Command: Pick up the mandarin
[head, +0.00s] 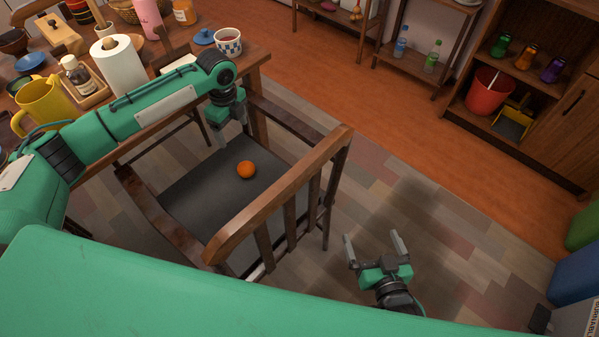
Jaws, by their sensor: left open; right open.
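The mandarin (246,170) is a small orange ball resting on the dark seat of a wooden chair (187,196). My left gripper (222,143) hangs above the seat, up and to the left of the mandarin in the head view, apart from it; its fingers point down and are partly hidden by the wrist. My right gripper (372,243) is open and empty over the floor, to the right of the chair, with its two grey fingers spread.
The chair's wooden backrest (285,199) and armrests surround the seat. A cluttered table (255,57) with a checked mug (228,42), paper roll (118,66) and yellow pitcher (45,103) stands at upper left. Shelves line the back. Floor right of the chair is clear.

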